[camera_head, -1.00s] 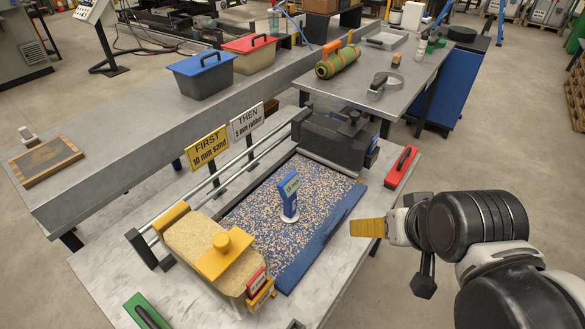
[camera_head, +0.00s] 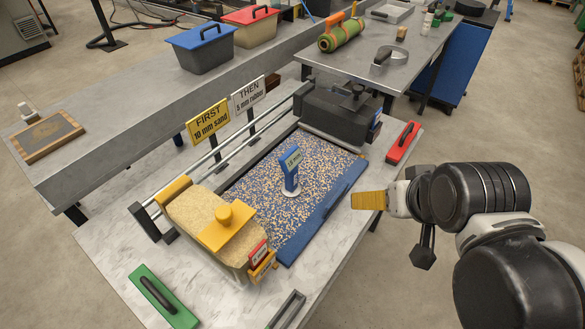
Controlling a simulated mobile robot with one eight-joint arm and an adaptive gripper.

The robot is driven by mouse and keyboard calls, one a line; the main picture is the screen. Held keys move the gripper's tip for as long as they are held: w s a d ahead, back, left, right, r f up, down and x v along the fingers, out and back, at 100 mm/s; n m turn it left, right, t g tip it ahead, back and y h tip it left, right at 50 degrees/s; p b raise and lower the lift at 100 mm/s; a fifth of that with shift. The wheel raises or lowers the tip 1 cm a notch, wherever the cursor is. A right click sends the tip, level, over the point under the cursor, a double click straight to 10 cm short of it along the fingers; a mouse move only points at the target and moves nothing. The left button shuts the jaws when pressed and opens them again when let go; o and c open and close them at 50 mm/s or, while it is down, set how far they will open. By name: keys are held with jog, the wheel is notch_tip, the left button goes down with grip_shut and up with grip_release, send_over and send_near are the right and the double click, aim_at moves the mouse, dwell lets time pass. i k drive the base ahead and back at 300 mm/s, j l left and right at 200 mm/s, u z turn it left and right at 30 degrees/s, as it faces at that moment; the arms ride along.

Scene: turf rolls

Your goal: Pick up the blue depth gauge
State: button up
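The blue depth gauge (camera_head: 290,172) stands upright on a small white round foot in the speckled blue-and-tan bed (camera_head: 262,215) at the middle of the table. A pale label with small print is on its upper part. My gripper (camera_head: 354,200) shows as a yellow end to the right of the gauge, beyond the bed's blue edge strip, and apart from the gauge. Its fingers cannot be told apart from this angle, so whether it is open is unclear.
A sand-coloured block with a yellow handle (camera_head: 222,218) stands left of the gauge. A dark box (camera_head: 335,112) stands behind it. A red float (camera_head: 403,143) and a green float (camera_head: 163,296) lie on the table. Two signs (camera_head: 208,119) stand behind the rails.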

aim_at(289, 162)
jog(key=l, duration=0.45)
jog(key=k+l, duration=0.15)
jog(key=l, duration=0.25)
jog(key=l+u, duration=0.1)
jog(key=l, duration=0.35)
